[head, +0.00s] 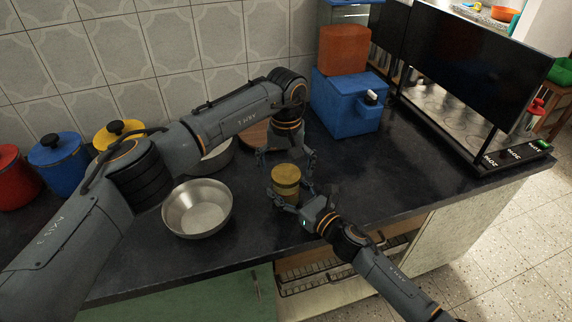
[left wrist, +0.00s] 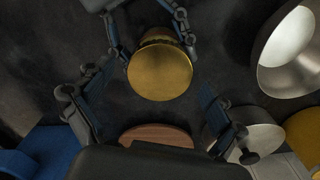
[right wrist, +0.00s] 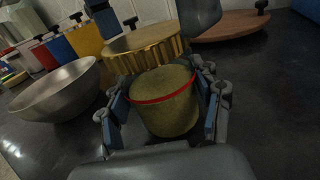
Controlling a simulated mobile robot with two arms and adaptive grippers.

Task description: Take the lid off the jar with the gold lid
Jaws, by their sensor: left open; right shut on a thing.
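The jar (right wrist: 168,112) is a squat gold-coloured cylinder with a thin red band. It stands upright near the counter's front edge. The ridged gold lid (right wrist: 140,50) is at its top, in line with the jar. I cannot tell if the lid is fully seated. In the left wrist view the lid (left wrist: 160,74) is a round disc seen from above. My right gripper (head: 288,199) is shut on the jar's body from the front. My left gripper (head: 287,160) is open behind and above the jar, its fingers spread either side of the lid.
Canisters (head: 60,158) line the left wall. The counter (head: 400,170) right of the jar is clear.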

